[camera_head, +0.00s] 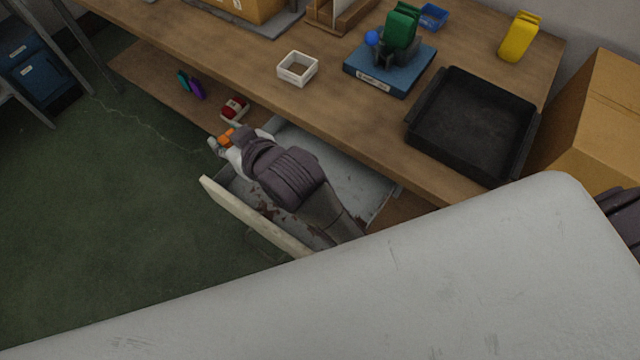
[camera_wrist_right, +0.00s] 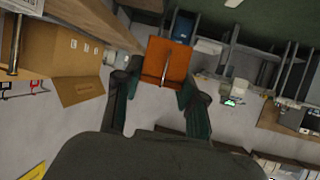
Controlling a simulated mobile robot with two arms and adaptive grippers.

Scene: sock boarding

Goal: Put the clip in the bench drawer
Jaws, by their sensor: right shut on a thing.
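The orange clip (camera_head: 227,136) is held at the tip of my right gripper (camera_head: 221,143). In the right wrist view the clip (camera_wrist_right: 167,60), an orange block with a thin metal strip, sits between the two dark fingers (camera_wrist_right: 163,80). The bench drawer (camera_head: 253,214) is pulled open below the bench, with a pale front and a grey, stained inside. My right arm crosses over the drawer, and the gripper with the clip shows near its left end; its height above the drawer is unclear. The arm hides part of the drawer's inside. My left gripper is not in view.
On the bench (camera_head: 225,45) are a white open box (camera_head: 297,68), a blue stand with a green item (camera_head: 402,27), a black tray (camera_head: 472,124) and a yellow item (camera_head: 519,37). A red item (camera_head: 235,108) lies on the lower shelf. Green floor is clear at left.

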